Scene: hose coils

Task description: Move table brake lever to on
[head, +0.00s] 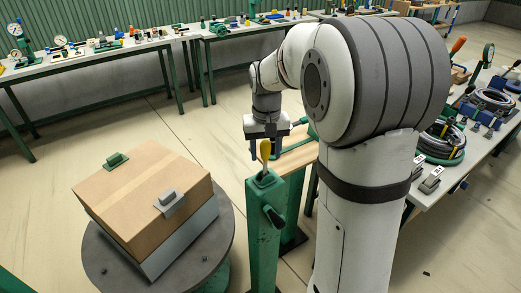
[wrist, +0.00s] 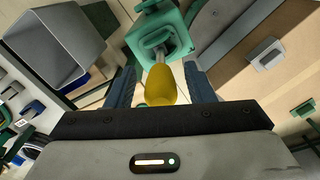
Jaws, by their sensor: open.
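The brake lever has a yellow knob (head: 265,149) on a short grey stem and rises roughly upright from the top of a green post (head: 262,225) beside the round table. My gripper (head: 268,146) is open and points down over the knob. In the wrist view, the yellow knob (wrist: 161,86) sits between the two open fingers of my gripper (wrist: 160,75), with a gap visible on each side. The lever's green base (wrist: 158,36) shows beyond the fingertips. No on or off marking is readable.
A grey round table (head: 105,268) carries a cardboard box (head: 145,200) close to the left of the post. A dark-handled lever (head: 273,216) juts from the post's side. Benches with tools (head: 150,45) line the back; another bench (head: 440,185) with hose coils stands at right.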

